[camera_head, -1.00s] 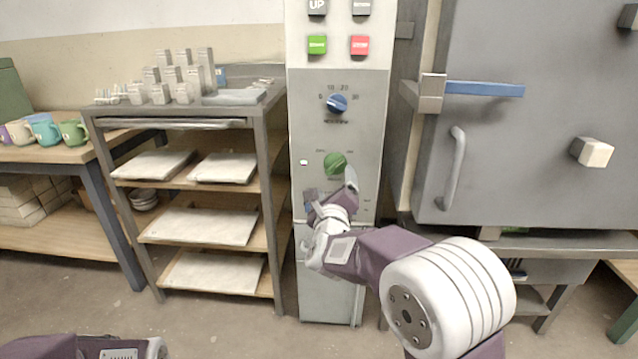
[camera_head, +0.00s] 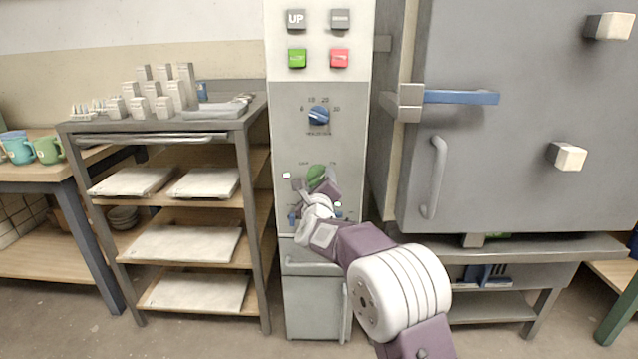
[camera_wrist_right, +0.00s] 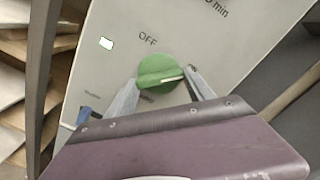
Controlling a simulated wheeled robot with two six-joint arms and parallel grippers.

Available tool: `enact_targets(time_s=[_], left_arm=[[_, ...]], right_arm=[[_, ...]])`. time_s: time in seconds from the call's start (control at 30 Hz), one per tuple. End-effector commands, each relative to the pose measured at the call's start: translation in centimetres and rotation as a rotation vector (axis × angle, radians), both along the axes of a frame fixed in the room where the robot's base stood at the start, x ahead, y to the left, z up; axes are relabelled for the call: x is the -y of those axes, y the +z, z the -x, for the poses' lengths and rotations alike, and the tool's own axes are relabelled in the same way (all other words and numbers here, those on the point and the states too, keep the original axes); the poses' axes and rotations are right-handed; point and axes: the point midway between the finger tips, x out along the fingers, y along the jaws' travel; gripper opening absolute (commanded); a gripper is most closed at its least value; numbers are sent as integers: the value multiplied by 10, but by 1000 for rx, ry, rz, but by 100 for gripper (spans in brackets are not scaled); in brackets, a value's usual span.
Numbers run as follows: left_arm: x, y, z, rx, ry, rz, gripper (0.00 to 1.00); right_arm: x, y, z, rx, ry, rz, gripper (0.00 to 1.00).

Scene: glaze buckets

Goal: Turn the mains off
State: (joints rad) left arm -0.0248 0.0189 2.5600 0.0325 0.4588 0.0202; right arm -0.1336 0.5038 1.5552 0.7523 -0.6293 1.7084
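A round green knob (camera_head: 316,172) sits on the grey control panel (camera_head: 348,150). In the right wrist view the knob (camera_wrist_right: 158,68) has an OFF label at its upper left, and its white mark points right, toward a label partly hidden by a finger. My right gripper (camera_wrist_right: 161,76) is at the panel with one finger on each side of the knob. The fingers stand apart, open around it; whether they touch its rim is unclear. In the head view my right gripper (camera_head: 325,183) covers the knob's lower part. My left gripper is not in view.
Above are a blue dial (camera_head: 319,116), a green button (camera_head: 297,58) and a red button (camera_head: 339,58). A small white light (camera_head: 286,175) is left of the knob. The kiln door (camera_head: 520,120) is at right; a shelf rack (camera_head: 252,200) stands at left.

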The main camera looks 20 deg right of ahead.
Motion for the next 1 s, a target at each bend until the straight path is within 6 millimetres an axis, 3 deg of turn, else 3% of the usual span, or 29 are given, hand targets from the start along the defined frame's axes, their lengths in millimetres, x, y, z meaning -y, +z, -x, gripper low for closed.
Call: enact_targets(time_s=[0.03,0.07,0.47,1.0], left_arm=[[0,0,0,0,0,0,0],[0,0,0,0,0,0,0],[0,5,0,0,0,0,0],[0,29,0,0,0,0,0]], right_arm=[[0,0,0,-1,1,0,28],[0,0,0,-1,1,0,21],[0,1,0,-27,1,87,21],[0,3,0,-161,2,548,21]])
